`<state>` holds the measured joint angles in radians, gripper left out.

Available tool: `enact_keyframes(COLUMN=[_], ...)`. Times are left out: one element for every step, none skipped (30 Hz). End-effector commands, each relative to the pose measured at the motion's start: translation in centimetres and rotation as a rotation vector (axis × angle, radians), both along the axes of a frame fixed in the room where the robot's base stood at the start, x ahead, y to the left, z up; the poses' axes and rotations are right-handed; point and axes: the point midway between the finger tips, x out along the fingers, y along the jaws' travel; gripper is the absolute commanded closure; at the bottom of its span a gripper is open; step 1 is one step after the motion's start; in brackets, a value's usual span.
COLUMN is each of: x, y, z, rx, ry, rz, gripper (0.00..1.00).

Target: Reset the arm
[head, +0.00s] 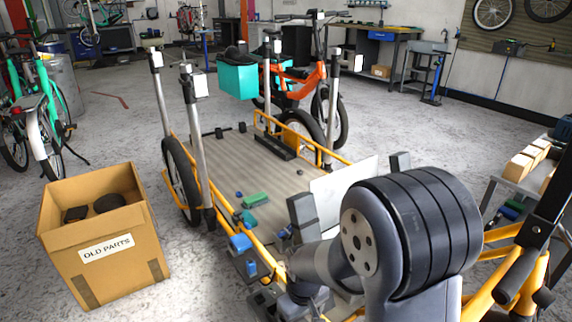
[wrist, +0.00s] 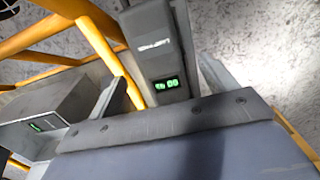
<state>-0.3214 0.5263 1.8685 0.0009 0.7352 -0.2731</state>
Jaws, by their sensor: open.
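My gripper (wrist: 160,70) is open in the wrist view, its two pale fingers spread apart. A grey box with a green lit display (wrist: 165,60) shows between and beyond the fingers. I cannot tell whether they touch it. In the head view my arm fills the lower right, bent low over the near end of the cargo bike; the fingers cannot be made out there. The cargo bike (head: 240,165) has a wooden bed and yellow frame.
A second grey box with a green display (wrist: 45,125) sits at left in the wrist view, near yellow tubes (wrist: 105,50). An OLD PARTS carton (head: 105,270) stands left of the bike. A grey side table (head: 518,176) is at right.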

Motion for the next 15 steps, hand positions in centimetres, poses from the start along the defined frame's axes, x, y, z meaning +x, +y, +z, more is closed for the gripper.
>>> enact_keyframes(x=[0.0, 0.0, 0.0, 0.0, 0.0, 0.0, 0.0, 0.1, 0.1, 0.1, 0.1, 0.1, 0.1, 0.1, 0.1], y=[0.0, 0.0, 0.1, 0.1, 0.1, 0.1, 0.1, 0.1, 0.1, 0.1, 0.1, 0.2, 0.2, 0.2, 0.2], z=[-1.7, -2.3, -3.0, -3.5, -4.0, -4.5, -4.9, -5.2, -5.7, -5.9, -6.1, -5.7, -5.3, -5.2, -5.1], rx=[-0.002, -0.003, -0.002, -0.003, -0.003, -0.003, -0.004, -0.004, -0.004, -0.004, -0.005, -0.004, -0.004, -0.004, -0.004], ry=[0.005, 0.006, 0.007, 0.009, 0.009, 0.009, 0.009, 0.011, 0.012, 0.012, 0.012, 0.009, 0.009, 0.009, 0.011], rz=[0.000, 0.001, 0.001, 0.001, 0.001, 0.001, 0.001, 0.001, 0.001, 0.001, 0.001, 0.001, 0.001, 0.001, 0.001], gripper=[0.20, 0.20, 0.20, 0.20, 0.20, 0.20, 0.20, 0.20, 0.20, 0.20, 0.20, 0.20, 0.20, 0.20, 0.20])
